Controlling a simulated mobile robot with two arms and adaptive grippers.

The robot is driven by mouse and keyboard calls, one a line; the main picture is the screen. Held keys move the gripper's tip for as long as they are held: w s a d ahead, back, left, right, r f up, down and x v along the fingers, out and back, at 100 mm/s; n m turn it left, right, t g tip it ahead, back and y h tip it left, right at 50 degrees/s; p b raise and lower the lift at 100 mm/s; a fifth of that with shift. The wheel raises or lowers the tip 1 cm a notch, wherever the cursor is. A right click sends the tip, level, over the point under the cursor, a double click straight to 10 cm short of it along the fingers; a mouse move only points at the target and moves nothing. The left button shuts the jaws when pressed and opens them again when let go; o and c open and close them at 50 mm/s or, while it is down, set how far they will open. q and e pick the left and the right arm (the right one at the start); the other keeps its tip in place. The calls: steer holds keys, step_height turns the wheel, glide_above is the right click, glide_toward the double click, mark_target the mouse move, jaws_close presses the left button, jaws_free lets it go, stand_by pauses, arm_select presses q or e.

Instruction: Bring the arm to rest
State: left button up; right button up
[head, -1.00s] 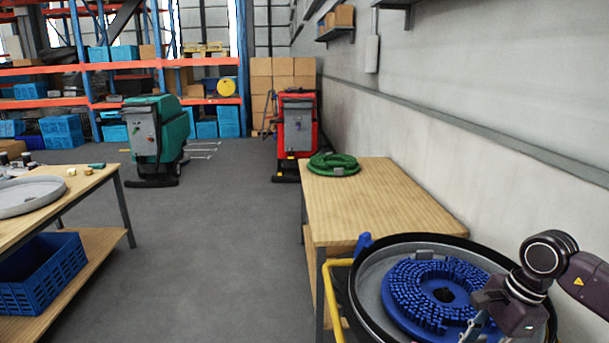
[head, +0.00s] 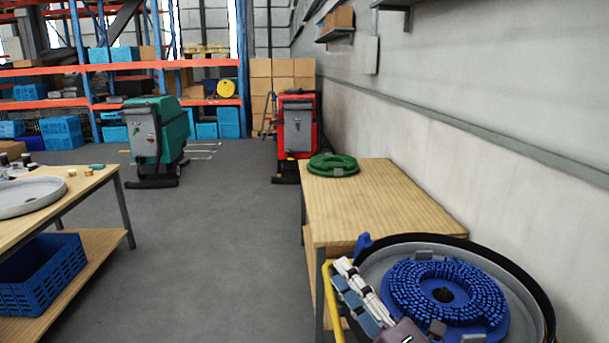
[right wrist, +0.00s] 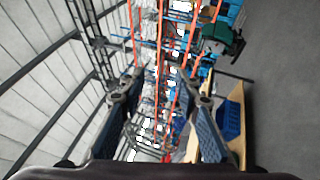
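My right gripper (head: 354,290) is at the bottom of the head view, over the near left rim of a round grey tub (head: 372,268) that holds a blue bristled brush (head: 410,285). It also shows in the right wrist view (right wrist: 160,90), with its two fingers wide apart and nothing between them. Whether it touches the tub cannot be told. My left gripper is out of view.
A yellow rail (head: 330,305) stands beside the tub. At left is a table (head: 95,182) above a blue crate (head: 45,273). The middle floor is clear.

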steer(key=s+d+f+m+g+h, duration=0.3)
steer(key=d+f+m+h, duration=0.25)
steer(key=f+m, duration=0.35)
steer(key=s+d+f+m+g+h, duration=0.25)
steer(key=d+f+m+h, duration=0.25)
steer(key=d+f+m, duration=0.4)
steer(key=s+a+f+m+g, duration=0.1)
steer(key=s+f+m+g, duration=0.3)
steer(key=s+f, duration=0.6)
steer(key=s+a+f+m+g, duration=0.15)
steer(key=s+f+g, duration=0.45)
steer(key=s, duration=0.8)
step_height(320, 180, down, 25)
steer(key=s, duration=0.1)
steer(key=s+d+f+g, duration=0.1)
steer(key=s+d+f, duration=0.1)
steer(key=s+f, duration=0.6)
steer(key=s+d+f+g, duration=0.1)
steer(key=s+d+f, duration=0.1)
steer(key=s+f, duration=0.7)
steer(key=shift+s+f, duration=0.2)
steer(key=shift+s, duration=0.3)
